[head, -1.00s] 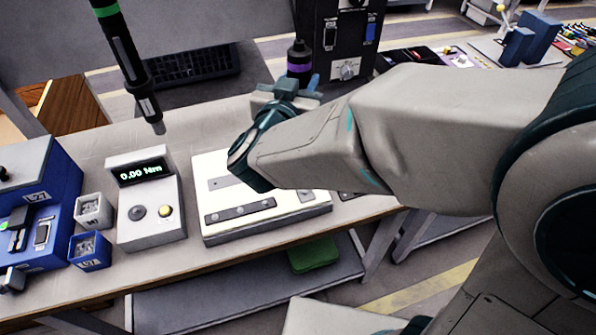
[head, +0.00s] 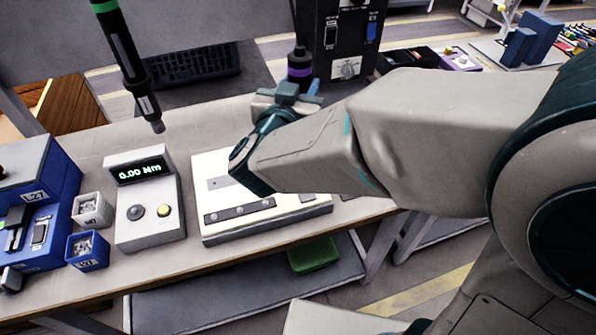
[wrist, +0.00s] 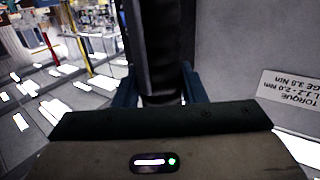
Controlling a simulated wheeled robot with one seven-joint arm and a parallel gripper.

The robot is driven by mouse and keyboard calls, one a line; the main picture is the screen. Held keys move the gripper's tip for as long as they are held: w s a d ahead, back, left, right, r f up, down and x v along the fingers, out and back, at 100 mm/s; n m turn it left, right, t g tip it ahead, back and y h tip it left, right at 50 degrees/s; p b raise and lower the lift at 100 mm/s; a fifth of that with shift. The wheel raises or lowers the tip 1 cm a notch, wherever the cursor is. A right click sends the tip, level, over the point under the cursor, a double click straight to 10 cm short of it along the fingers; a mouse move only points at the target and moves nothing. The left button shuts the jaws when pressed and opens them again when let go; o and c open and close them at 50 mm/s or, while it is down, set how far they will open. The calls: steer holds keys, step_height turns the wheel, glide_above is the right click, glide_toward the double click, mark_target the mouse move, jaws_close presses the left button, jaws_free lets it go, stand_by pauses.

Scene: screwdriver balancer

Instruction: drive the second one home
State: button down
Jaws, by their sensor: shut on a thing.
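A dark screwdriver with a purple band (head: 299,66) hangs upright above the bench. My gripper (head: 290,94) is shut on its lower body. The wrist view shows the black tool (wrist: 160,45) standing between my blue-grey fingers. The tool's tip is hidden behind my gripper and wrist. A second screwdriver with a green band (head: 122,52) hangs tilted at the left, apart from my gripper. A cream fixture plate (head: 214,165) lies below my wrist, with a dark strip (head: 240,210) bearing round screw-like heads along its front. My arm hides the plate's right and back part.
A torque meter (head: 150,228) reading 0.00 Nm stands left of the plate. A white bin (head: 90,220) and a blue bin (head: 74,253) hold small parts. A blue device (head: 62,180) is farther left. A black control box (head: 342,40) stands behind my gripper.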

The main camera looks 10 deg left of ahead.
mark_target(297, 77)
steer(key=shift+d+f+b, duration=0.1)
steer(key=shift+f+b, duration=0.9)
steer(key=shift+f, duration=0.6)
stand_by(1.5)
steer(key=shift+r, duration=0.1)
step_height(297, 77, up, 6)
steer(key=p, duration=0.5)
steer(key=shift+r+p, duration=0.15)
steer(key=shift+p, duration=0.15)
